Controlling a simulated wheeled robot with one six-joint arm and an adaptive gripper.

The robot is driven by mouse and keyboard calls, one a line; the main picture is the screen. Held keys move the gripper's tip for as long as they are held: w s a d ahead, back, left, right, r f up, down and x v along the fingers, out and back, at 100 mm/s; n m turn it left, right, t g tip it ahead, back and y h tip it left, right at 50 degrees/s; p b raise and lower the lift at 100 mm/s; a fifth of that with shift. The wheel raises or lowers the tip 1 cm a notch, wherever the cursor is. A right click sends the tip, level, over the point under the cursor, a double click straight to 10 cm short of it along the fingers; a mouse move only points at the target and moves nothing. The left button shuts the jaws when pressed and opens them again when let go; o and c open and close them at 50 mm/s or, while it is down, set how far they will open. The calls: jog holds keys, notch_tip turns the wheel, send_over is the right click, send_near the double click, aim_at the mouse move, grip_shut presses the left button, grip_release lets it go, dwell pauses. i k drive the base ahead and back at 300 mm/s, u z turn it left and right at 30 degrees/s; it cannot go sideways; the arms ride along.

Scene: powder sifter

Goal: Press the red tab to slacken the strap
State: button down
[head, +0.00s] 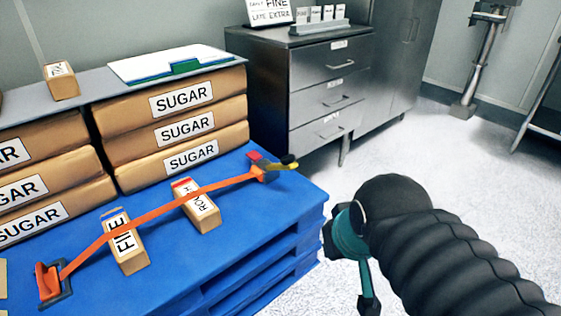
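An orange strap (150,214) runs across the blue pallet (300,205), over two small tan boxes. At its right end is a buckle (262,173) with a small red tab (255,157) and a yellow lever with a dark end (284,164). At its left end is an orange and dark anchor (50,282). The strap looks straight between its ends. My gripper (348,268), teal and black, is to the right of the pallet, lower than the buckle in the picture and apart from it. Its fingertips are partly turned away, so its opening is unclear.
Sugar sacks (180,133) are stacked behind the strap, with a white and green board (165,65) on top. The boxes read FINE (125,245) and, partly covered, ROW (202,210). A steel drawer cabinet (310,90) stands behind.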

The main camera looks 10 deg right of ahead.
aim_at(254, 156)
jog(key=z, duration=0.45)
jog(key=i, duration=0.85)
jog(key=u, duration=0.3)
